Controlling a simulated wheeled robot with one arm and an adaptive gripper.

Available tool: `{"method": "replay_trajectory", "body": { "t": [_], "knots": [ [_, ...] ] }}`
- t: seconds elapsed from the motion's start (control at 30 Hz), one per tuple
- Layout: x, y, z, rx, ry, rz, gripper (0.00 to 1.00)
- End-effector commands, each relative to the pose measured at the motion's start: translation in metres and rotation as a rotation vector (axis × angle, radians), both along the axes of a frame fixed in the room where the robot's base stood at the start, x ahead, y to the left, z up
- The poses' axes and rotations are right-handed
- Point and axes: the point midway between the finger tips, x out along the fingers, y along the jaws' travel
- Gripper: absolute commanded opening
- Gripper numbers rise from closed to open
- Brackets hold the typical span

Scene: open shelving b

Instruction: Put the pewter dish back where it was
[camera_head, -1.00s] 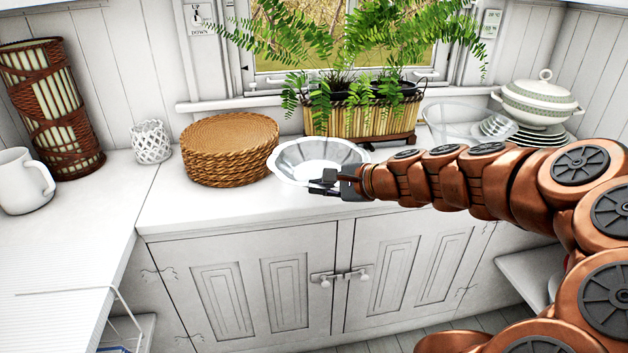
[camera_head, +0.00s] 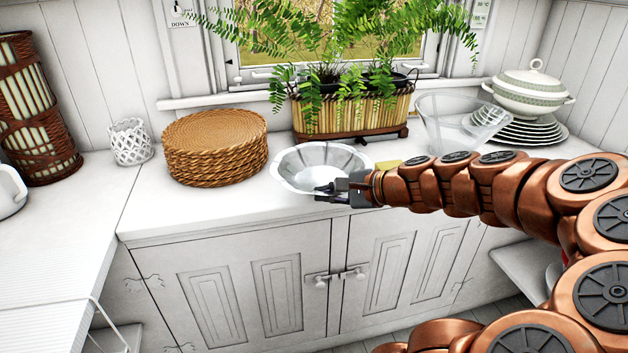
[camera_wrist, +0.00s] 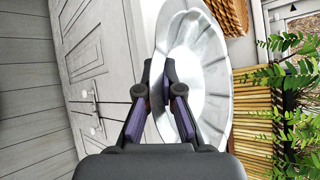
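The pewter dish (camera_head: 296,166) is a shiny silver bowl with a fluted, scalloped rim. It is over the front part of the white counter, right of the woven mats, and it fills the middle of the wrist view (camera_wrist: 205,75). My gripper (camera_head: 328,190) is at the dish's near rim. In the wrist view its two dark fingers (camera_wrist: 158,80) close on either side of that rim, holding it. I cannot tell whether the dish's base touches the counter.
Round woven mats (camera_head: 213,148) are stacked to the left, beside a white lattice holder (camera_head: 130,142). A planter with ferns (camera_head: 350,112) stands behind the dish. A clear bowl (camera_head: 455,122), stacked plates (camera_head: 525,131) and a small yellow item (camera_head: 388,164) are to the right.

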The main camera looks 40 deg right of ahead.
Motion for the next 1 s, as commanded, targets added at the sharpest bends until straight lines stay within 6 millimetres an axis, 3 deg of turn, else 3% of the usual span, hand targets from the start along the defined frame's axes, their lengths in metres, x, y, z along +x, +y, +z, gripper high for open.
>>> {"method": "replay_trajectory", "body": {
  "t": [0.6,1.0],
  "knots": [
    [0.082,-0.036,-0.008,-0.002,0.000,-0.003,0.00],
    [0.106,-0.048,-0.010,-0.001,-0.001,-0.003,0.00]
  ]
}}
